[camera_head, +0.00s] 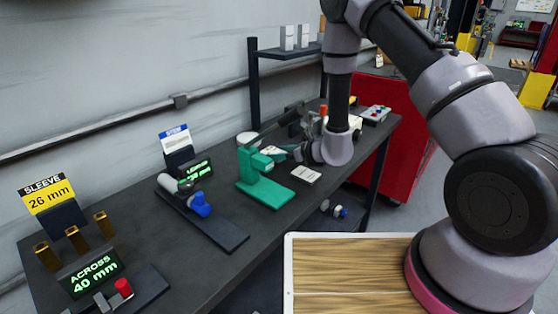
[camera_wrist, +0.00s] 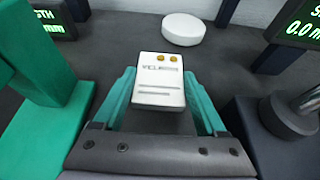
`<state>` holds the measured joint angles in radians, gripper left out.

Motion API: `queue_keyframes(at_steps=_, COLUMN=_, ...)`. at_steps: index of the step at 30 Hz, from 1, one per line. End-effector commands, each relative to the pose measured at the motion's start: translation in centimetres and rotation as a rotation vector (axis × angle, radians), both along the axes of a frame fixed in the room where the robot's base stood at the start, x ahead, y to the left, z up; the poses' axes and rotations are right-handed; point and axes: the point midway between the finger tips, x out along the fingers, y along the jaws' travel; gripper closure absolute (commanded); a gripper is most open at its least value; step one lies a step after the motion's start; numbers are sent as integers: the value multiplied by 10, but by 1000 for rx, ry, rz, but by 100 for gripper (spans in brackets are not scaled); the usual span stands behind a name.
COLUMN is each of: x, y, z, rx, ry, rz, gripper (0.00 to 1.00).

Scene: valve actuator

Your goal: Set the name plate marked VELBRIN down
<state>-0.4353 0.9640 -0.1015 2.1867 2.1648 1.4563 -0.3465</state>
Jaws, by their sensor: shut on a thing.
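The name plate (camera_wrist: 158,82) is a small white block with dark lettering, too blurred to read fully, and two brass-coloured dots at its far end. In the wrist view my gripper (camera_wrist: 160,95) has its teal fingers on both sides of the plate and is shut on it. In the head view my gripper (camera_head: 284,154) is low over the bench, just behind the green stand, pointing left. The plate shows there only as a small pale patch at the fingertips. I cannot tell whether its underside touches the bench.
The green stand (camera_head: 262,186) is close on the gripper's left in the wrist view. A white round disc (camera_wrist: 183,29) lies beyond the plate. A dark fixture with a metal cylinder (camera_wrist: 292,110) stands at right. Another pale plate (camera_head: 306,174) lies on the dark bench (camera_head: 222,262).

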Motion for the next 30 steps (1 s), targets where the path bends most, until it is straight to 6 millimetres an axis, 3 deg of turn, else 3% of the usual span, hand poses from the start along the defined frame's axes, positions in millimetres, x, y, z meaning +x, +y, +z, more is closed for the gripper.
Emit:
queue_keyframes(at_steps=3, x=0, y=0, z=-20, rx=-2, ry=3, rz=1, gripper=87)
queue_keyframes(at_steps=6, x=0, y=0, z=-28, rx=-1, ry=1, rz=0, gripper=87)
queue_keyframes(at_steps=17, x=0, y=0, z=-31, rx=-1, ry=1, rz=0, gripper=87)
queue_keyframes(at_steps=18, x=0, y=0, z=-31, rx=-1, ry=-1, rz=0, gripper=18)
queue_keyframes(at_steps=20, x=0, y=0, z=-31, rx=-1, ry=-1, rz=0, gripper=0)
queue_keyframes(at_steps=30, x=-2, y=-4, z=-27, rx=-2, ry=1, rz=-1, gripper=0)
